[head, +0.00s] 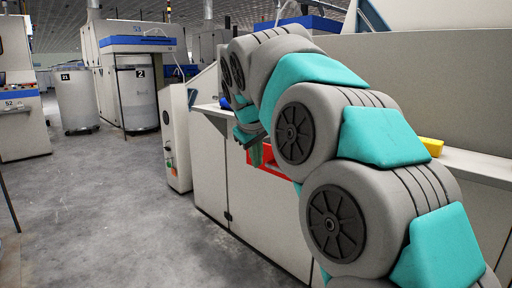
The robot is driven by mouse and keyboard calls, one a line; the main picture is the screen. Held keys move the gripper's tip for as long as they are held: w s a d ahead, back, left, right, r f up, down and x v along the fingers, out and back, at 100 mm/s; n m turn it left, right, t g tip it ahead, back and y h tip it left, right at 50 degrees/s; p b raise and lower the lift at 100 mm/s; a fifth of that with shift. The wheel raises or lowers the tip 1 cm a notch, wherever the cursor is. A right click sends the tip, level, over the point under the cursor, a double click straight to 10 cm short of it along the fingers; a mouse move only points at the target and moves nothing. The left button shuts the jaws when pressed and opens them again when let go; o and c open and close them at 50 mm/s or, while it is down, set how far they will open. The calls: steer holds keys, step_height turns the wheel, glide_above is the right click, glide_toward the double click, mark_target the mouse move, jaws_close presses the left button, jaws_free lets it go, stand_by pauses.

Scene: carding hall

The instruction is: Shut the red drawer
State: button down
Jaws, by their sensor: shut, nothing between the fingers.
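The red drawer (277,168) shows as a small red patch at the front of the long pale cabinet, just below its ledge. It appears to stick out from the cabinet front, but my arm hides most of it, so I cannot tell how far. My gripper (256,156) points down at the drawer's left end, small and partly hidden behind my arm. Its fingers are shut and hold nothing. I cannot tell whether they touch the drawer.
The pale cabinet (240,190) runs along the right, with a blue item (226,103) and a yellow block (432,146) on its ledge. A control box (176,140) stands at its far end. Grey floor (110,220) is open at left. Cans and machines stand behind.

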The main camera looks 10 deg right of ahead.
steer(key=w+d+f, duration=0.2)
steer(key=w+d, duration=0.1)
steer(key=shift+w+d+f, duration=0.15)
steer(key=shift+w, duration=0.05)
stand_by(0.3)
steer(key=w+d+p, duration=0.2)
steer(key=d, duration=0.1)
steer(key=w+d+p, duration=0.2)
steer(key=d, duration=0.1)
steer(key=w+d+p, duration=0.2)
steer(key=w+d, duration=0.1)
steer(key=d, duration=0.1)
steer(key=shift+w+p, duration=0.1)
steer(key=shift+p, duration=0.25)
steer(key=shift+w+d, duration=0.25)
steer(key=shift+d, duration=0.2)
